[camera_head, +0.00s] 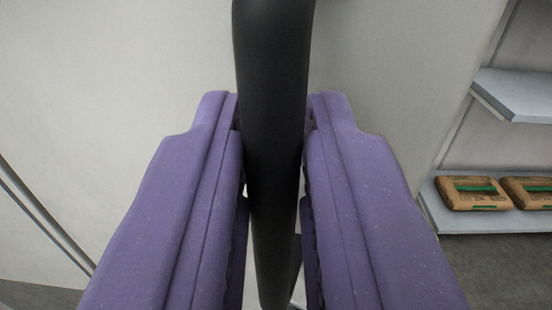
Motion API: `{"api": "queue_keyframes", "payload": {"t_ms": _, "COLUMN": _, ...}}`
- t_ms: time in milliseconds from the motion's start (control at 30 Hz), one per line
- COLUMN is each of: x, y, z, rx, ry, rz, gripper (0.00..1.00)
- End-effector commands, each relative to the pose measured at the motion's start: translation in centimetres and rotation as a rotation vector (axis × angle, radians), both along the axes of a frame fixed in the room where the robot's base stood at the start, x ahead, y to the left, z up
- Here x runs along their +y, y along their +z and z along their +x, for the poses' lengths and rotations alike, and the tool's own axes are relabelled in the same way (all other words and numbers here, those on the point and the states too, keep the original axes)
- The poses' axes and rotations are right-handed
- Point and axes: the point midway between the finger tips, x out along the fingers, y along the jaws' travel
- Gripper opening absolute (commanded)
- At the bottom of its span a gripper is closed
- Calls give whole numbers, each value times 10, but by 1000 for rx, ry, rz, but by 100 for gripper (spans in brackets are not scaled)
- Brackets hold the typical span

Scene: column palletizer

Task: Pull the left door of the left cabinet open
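My gripper (273,130) has two purple fingers, one on each side of a thick black upright handle (273,60). Both fingers press close against the handle, with no clear gap at the tips. Behind the handle is a plain whitish door panel (380,60) that fills most of the view. The panel's right edge slants down to the left, and shelves show past it, so the door appears to stand away from the cabinet. The handle's mounts on the door are hidden or out of view.
Right of the door are a pale upper shelf (515,92) and a lower shelf (480,220). Brown packages with green marks, one of them here (472,193), lie on the lower shelf. Thin dark slanting bars (45,215) show at the left. Grey floor (500,265) shows at lower right.

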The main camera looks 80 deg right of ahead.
Motion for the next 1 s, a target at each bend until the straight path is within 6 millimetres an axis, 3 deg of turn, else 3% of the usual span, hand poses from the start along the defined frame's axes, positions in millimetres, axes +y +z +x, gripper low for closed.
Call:
{"api": "queue_keyframes", "payload": {"t_ms": 100, "x": -2, "y": 2, "z": 1, "rx": -4, "ry": -1, "rz": -3, "gripper": 35}}
{"api": "queue_keyframes", "payload": {"t_ms": 367, "x": 2, "y": 1, "z": 0, "rx": -2, "ry": 0, "rz": -2, "gripper": 35}}
{"api": "queue_keyframes", "payload": {"t_ms": 733, "x": 62, "y": 2, "z": -11, "rx": -5, "ry": 1, "rz": -2, "gripper": 35}}
{"api": "queue_keyframes", "payload": {"t_ms": 1000, "x": 76, "y": 1, "z": -14, "rx": -3, "ry": -1, "rz": -4, "gripper": 35}}
